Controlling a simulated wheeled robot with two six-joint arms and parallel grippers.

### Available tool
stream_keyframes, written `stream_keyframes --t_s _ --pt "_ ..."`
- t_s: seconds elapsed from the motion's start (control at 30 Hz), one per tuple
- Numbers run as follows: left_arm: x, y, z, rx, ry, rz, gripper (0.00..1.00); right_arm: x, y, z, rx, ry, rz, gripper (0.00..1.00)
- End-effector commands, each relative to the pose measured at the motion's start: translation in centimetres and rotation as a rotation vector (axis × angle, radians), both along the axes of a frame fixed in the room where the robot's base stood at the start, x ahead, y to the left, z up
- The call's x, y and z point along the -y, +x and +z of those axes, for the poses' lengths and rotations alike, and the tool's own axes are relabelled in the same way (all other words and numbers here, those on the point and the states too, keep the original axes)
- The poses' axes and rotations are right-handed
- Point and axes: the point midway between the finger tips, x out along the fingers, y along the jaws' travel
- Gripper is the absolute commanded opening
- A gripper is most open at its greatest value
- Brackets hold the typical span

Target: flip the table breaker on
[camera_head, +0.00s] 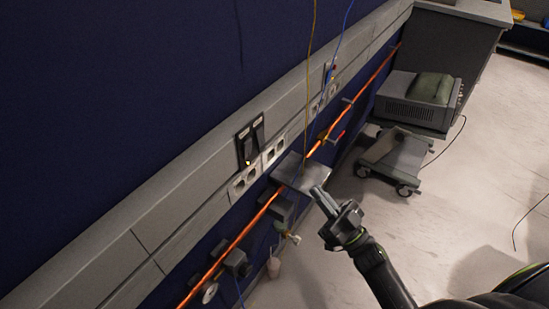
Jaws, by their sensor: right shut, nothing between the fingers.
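A black breaker panel (250,141) with two switch columns is set in the grey wall trunking, left of the picture's middle. A small yellowish spot shows at its lower part; the switch positions are too small to tell. My right gripper (317,190) is shut and empty. It is below and to the right of the breaker, apart from it, in front of a small grey metal plate or shelf (290,172) below the trunking. My left gripper is out of view.
Sockets (274,152) line the trunking (190,165). An orange pipe (240,238) runs below it, with dark boxes (237,263). Yellow and blue cables hang in front of the wall. A grey wheeled cart (398,158) and a boxy unit (414,100) stand at the right. The floor between is mostly clear.

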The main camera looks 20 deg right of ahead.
Motion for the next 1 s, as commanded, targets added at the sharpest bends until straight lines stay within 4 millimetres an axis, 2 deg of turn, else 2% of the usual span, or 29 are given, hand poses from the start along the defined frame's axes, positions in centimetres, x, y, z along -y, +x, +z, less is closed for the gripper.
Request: stream_keyframes --t_s 0.03,0.1,0.17,0.57,0.77,1.0 --pt "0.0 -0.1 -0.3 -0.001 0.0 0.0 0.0 -0.5 -0.5 1.3 0.045 0.0 0.036 0.0" --pt "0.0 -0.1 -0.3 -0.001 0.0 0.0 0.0 -1.1 -1.1 2.5 0.084 0.002 0.074 0.0" --pt "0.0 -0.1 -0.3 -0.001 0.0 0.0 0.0 -1.3 -1.4 3.0 0.101 0.003 0.092 0.0" --pt "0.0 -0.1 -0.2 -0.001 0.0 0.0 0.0 -1.5 -1.3 3.5 0.107 0.004 0.097 0.0" --pt "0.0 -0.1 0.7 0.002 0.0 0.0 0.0 -2.6 0.2 5.2 0.111 0.006 0.097 0.0" --pt "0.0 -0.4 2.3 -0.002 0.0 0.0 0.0 -5.2 3.4 8.5 0.11 0.006 0.096 0.0"
